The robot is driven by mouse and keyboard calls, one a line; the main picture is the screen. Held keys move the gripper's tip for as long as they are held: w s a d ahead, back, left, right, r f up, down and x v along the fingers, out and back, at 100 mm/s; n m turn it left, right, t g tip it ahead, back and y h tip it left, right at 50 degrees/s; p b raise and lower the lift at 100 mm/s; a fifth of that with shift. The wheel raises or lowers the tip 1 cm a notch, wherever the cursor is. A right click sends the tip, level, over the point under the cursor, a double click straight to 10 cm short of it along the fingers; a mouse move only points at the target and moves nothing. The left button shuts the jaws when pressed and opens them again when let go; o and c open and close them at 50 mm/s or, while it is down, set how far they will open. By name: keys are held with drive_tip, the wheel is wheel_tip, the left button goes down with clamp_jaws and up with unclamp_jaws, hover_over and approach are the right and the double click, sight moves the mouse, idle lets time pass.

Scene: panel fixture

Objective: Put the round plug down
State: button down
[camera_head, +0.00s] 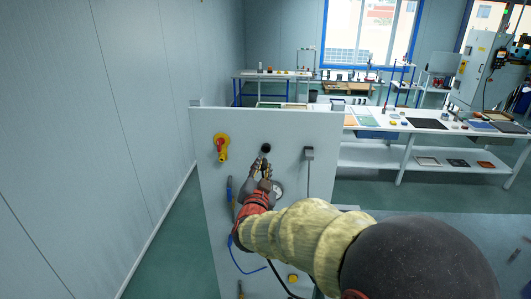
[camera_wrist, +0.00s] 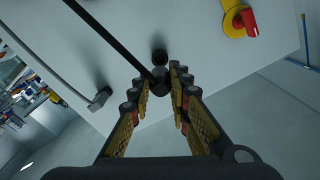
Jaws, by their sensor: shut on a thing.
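The round plug (camera_wrist: 161,75) is a small dark, round-ended piece between my gripper's fingertips in the wrist view. A black cable runs from it to the upper left. My gripper (camera_wrist: 163,82) is shut on the plug. In the head view my gripper (camera_head: 263,167) is in front of the pale panel (camera_head: 325,125), just below a round black socket (camera_head: 266,148). The socket (camera_wrist: 159,56) also shows just beyond the plug in the wrist view; the plug appears apart from it. In the head view the plug is too small to tell from the fingers.
A blue cable (camera_head: 246,269) hangs low. Worktables (camera_head: 420,126) stand behind.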

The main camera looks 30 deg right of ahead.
idle(0.5)
drive_tip(key=r, duration=0.4)
drive_tip(key=shift+a+r, duration=0.15)
drive_tip(key=shift+a, duration=0.15)
drive_tip(key=w+a+f+n+t+y+b, duration=0.15)
drive_tip(key=a+f+y+b, duration=0.3)
drive_tip(key=f, duration=0.85)
drive_tip(key=a+f+n+t+y+b, duration=0.1)
drive_tip(key=a+f+n+y+b, duration=0.35)
drive_tip(key=f, duration=0.85)
drive_tip(key=s+a+f+b, duration=0.2)
drive_tip(key=s+f+b, duration=0.1)
drive_tip(key=f, duration=0.9)
drive_tip(key=s+a+f+b, duration=0.2)
drive_tip(key=f+b, duration=0.4)
drive_tip(key=f, duration=0.7)
drive_tip(key=s+a+f+y+b, duration=0.1)
drive_tip(key=s+f+b, duration=0.3)
drive_tip(key=f, duration=0.9)
drive_tip(key=shift+s+a+f+n+b, duration=0.15)
drive_tip(key=shift+s+a+n+b, duration=0.25)
drive_tip(key=shift+s+a, duration=0.3)
drive_tip(key=shift+w+t, duration=0.1)
drive_tip(key=shift+t, duration=0.15)
